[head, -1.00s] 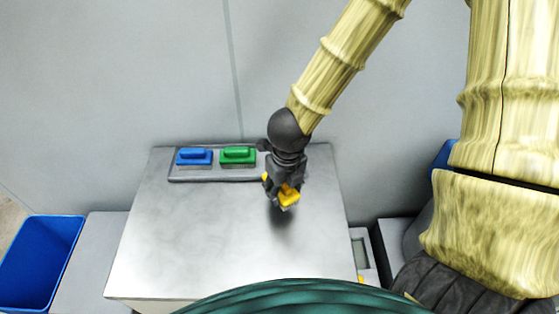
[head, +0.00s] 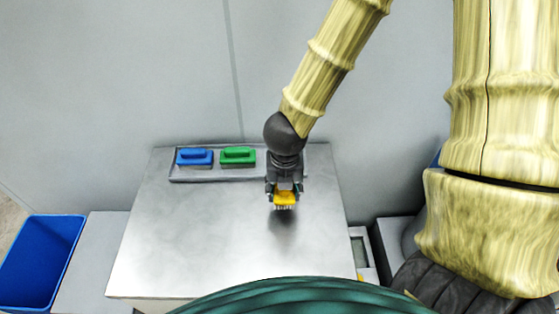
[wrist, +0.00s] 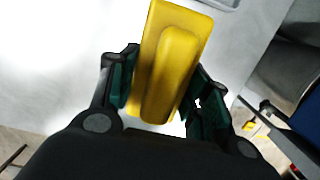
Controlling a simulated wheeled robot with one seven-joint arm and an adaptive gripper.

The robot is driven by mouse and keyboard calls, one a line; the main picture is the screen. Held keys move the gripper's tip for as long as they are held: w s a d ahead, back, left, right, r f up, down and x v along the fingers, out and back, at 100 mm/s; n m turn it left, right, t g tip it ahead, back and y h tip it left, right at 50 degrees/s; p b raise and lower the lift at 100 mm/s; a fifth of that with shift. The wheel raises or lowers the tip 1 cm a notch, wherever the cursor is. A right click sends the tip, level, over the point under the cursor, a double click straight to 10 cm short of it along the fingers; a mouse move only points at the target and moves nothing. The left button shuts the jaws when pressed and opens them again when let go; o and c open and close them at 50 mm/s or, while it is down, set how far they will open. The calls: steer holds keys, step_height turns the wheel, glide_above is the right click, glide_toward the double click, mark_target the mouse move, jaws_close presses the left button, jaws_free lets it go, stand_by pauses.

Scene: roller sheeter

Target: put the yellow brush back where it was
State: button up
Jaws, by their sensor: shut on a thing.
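The yellow brush (head: 285,197) is held by my gripper (head: 284,190) above the metal table (head: 190,240), with its bristles pointing down and a shadow on the table beneath. In the wrist view, the yellow brush (wrist: 170,65) sits between the green-padded fingers of my gripper (wrist: 165,98). The grey tray (head: 225,178) lies at the table's back edge. It holds a blue brush (head: 194,157) at the left and a green brush (head: 238,156) beside it. The tray's right part is partly hidden behind my gripper and wrist.
A blue bin (head: 38,262) stands at the left of the table. The wall (head: 120,80) rises close behind the tray. The table's front and left surface is bare. A grey box with a panel (head: 361,253) stands at the right.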

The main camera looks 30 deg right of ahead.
steer(key=shift+w+d+f+b, duration=0.2)
steer(key=shift+w+b, duration=0.3)
steer(key=shift+b, duration=0.45)
steer(key=shift+w+d+f+b, duration=0.1)
steer(key=shift+w+d+b, duration=0.3)
steer(key=shift+b, duration=0.5)
steer(key=w+d+p, duration=0.2)
steer(key=w, duration=0.2)
steer(key=w+d+p, duration=0.1)
steer(key=w+p, duration=0.1)
steer(key=w, duration=0.2)
steer(key=w+d+p, duration=0.2)
steer(key=w, duration=0.2)
steer(key=shift+d+f, duration=0.3)
steer(key=shift+f+p, duration=0.65)
steer(key=shift+f, duration=1.25)
steer(key=shift+f, duration=0.2)
steer(key=o, duration=1.3)
steer(key=shift+o, duration=0.2)
steer(key=shift+r, duration=0.1)
step_height(320, 180, up, 12)
steer(key=s+b, duration=0.1)
steer(key=shift+a, duration=0.3)
